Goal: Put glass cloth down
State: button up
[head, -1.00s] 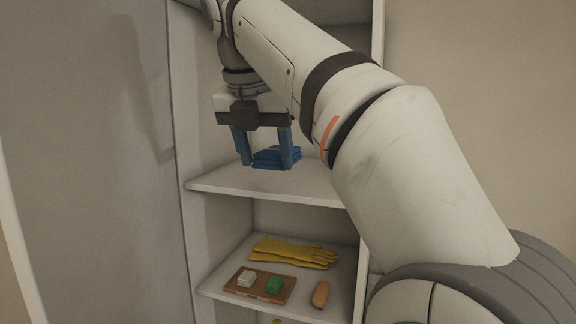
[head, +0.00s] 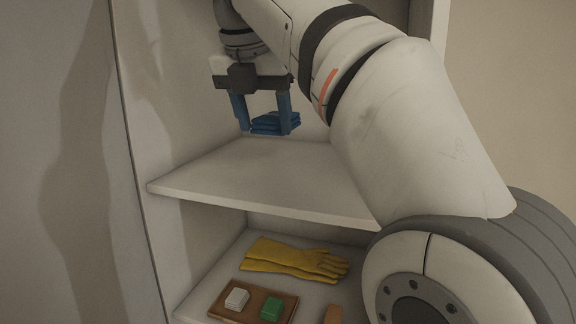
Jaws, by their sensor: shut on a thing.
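The glass cloth (head: 275,123) is a folded dark blue stack in the head view. My gripper (head: 265,126) points down with its two blue fingers on either side of the cloth and is shut on it. The cloth appears held a little above the upper shelf (head: 270,185), toward its back; whether it touches the shelf is hard to tell. The visible part of that shelf is bare.
A cabinet side wall (head: 150,110) stands at left.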

aim_at(269, 193)
jog(key=shift+w+f, duration=0.1)
notch_tip(269, 193, down, 10)
jog(key=shift+r+b, duration=0.1)
jog(key=shift+b, duration=0.95)
jog(key=o, duration=0.9)
jog(key=shift+o, duration=0.2)
jog(key=p+v, duration=0.1)
jog(key=v, duration=1.1)
jog(key=shift+p, duration=0.35)
